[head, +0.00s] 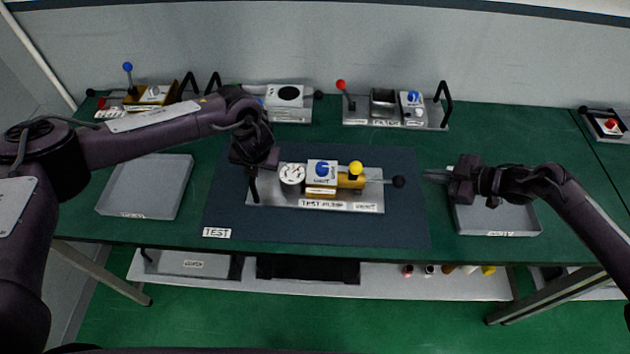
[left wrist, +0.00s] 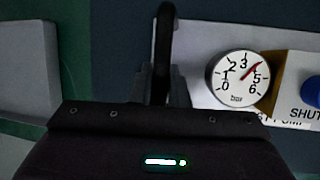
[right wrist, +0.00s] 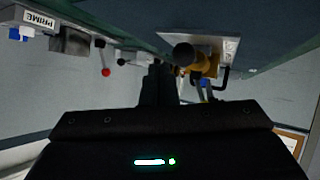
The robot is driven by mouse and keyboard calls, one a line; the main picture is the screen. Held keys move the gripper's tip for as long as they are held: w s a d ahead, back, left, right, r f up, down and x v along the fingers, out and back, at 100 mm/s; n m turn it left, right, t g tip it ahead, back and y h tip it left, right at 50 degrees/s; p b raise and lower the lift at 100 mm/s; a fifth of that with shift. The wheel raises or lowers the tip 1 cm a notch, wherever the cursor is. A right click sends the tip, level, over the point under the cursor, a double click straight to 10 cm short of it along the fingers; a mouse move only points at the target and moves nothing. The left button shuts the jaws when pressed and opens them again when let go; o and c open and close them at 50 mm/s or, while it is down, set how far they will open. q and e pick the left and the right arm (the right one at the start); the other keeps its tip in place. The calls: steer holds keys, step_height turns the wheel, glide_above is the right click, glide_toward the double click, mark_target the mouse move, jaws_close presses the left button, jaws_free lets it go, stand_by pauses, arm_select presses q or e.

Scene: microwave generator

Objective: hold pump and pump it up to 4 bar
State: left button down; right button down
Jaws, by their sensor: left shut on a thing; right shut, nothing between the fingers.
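The test pump (head: 315,203) lies on the dark TEST mat, a grey plate with a white gauge (head: 291,174), blue shutoff knob (head: 322,169) and yellow knob (head: 355,167). Its lever ends in a black knob (head: 399,182) at the right. My left gripper (head: 254,172) is shut on the pump's black handle (left wrist: 165,50) at the plate's left end. In the left wrist view the gauge (left wrist: 238,78) shows its red needle at about 4, covering that numeral. My right gripper (head: 432,176) is shut and empty, right of the lever knob and apart from it; the right wrist view shows the knob (right wrist: 183,54) beyond its fingers.
Grey trays stand left (head: 147,187) and right (head: 497,220) of the mat (head: 240,220). The right tray is partly under my right arm. A filter unit (head: 390,112) and other devices with levers line the table's back.

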arm_select(q)
steer(key=shift+f, duration=0.1)
arm_select(e)
steer(key=v, duration=1.2)
arm_select(q)
steer(key=c, duration=1.3)
jaws_free()
steer(key=shift+w, duration=0.1)
steer(key=shift+v, duration=6)
steer(key=shift+d, duration=0.1)
